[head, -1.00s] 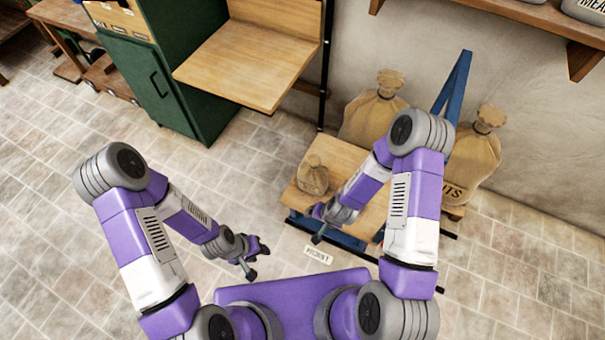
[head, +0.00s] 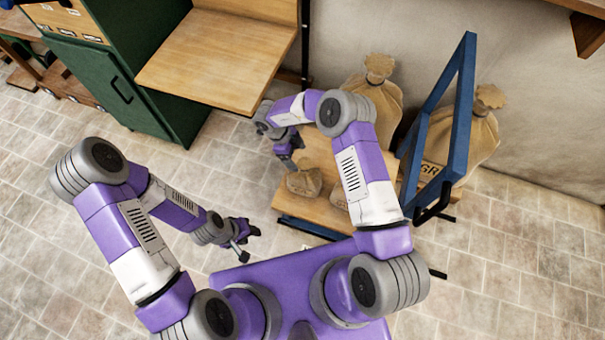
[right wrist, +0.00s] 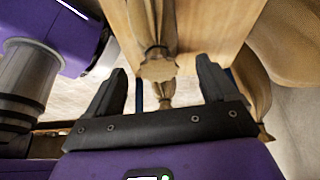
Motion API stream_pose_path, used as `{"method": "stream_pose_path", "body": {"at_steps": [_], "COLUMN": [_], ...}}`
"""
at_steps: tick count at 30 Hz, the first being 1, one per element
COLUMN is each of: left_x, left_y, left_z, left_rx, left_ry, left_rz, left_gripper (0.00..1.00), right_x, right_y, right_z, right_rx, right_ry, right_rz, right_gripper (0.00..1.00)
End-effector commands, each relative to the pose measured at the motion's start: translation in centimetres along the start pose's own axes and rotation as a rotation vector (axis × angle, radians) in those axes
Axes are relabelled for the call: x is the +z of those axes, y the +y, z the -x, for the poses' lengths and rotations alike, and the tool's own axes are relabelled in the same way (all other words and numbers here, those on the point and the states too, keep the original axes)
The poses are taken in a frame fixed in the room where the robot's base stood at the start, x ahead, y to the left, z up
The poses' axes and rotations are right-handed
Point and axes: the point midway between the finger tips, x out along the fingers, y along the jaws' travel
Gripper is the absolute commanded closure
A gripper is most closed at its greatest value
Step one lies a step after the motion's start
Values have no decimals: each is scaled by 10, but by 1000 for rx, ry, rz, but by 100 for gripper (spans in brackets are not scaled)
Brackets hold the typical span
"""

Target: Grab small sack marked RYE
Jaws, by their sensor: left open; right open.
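A small tan sack (head: 304,182) stands on the wooden deck of a blue-framed cart (head: 320,213). I cannot read RYE on either one. My right gripper (head: 291,156) is open just above and behind the first sack in the head view. My left gripper (head: 240,240) is open and empty over the floor, left of the cart.
Two large sacks (head: 380,95) (head: 465,140) stand behind the cart, the right one partly behind the cart's upright blue handle (head: 463,110). A wooden shelf (head: 220,60) and a green cabinet (head: 105,85) are at upper left. The tiled floor at left is clear.

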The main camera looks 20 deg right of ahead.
Motion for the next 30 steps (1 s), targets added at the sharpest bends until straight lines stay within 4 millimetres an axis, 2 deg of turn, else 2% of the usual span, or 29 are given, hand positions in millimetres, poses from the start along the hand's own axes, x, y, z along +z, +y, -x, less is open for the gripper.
{"method": "stream_pose_path", "body": {"at_steps": [1, 13, 21, 28, 30], "left_x": [0, 0, -1, -1, -1], "left_y": [-3, -8, -13, -13, -13], "left_z": [-8, -20, -35, -34, -34], "left_rx": [0, 0, 0, 0, 0], "left_ry": [-2, -2, -2, -2, -2], "left_rz": [1, 1, 1, 1, 1], "left_gripper": [58, 58, 58, 58, 58], "right_x": [3, 5, 8, 8, 8], "right_y": [1, 2, 2, 2, 2], "right_z": [-9, -44, -82, -83, -83], "right_rx": [6, 7, 7, 5, 5], "right_ry": [2, 2, 2, 0, 0], "right_rz": [-1, -2, -3, -3, -3], "right_gripper": [14, 14, 14, 14, 23]}}
